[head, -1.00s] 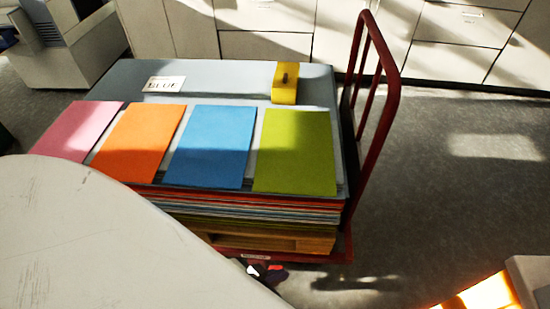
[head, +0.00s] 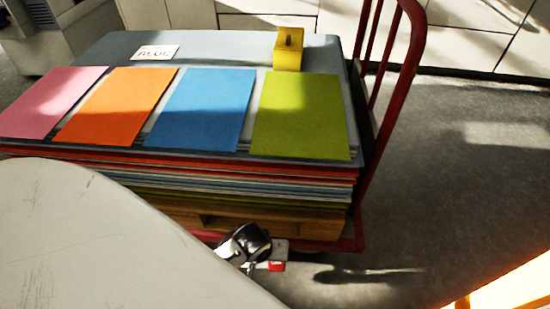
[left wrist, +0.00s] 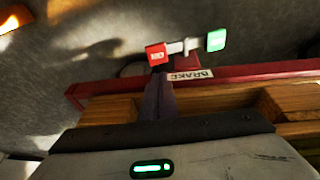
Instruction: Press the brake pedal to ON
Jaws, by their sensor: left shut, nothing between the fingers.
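The brake pedal shows in the left wrist view as a grey bar with a red end (left wrist: 157,54) on the left and a green end (left wrist: 216,40) on the right. Both ends carry pale lettering too small to read surely. A BRAKE label (left wrist: 192,75) is on the cart's red frame beside it. My left gripper (left wrist: 160,82) is shut and empty, its fingertips close to the red end; contact cannot be told. In the head view the red end (head: 277,266) shows low at the cart's front edge, and the green end is hidden. My right gripper is not in view.
The red cart (head: 408,75) carries a wooden pallet and a stack of sheets. Pink, orange, blue and green sheets (head: 300,115) lie on top, with a BLUE card (head: 156,52) and a yellow block (head: 289,52) behind. Grey floor (head: 460,190) is open to the right.

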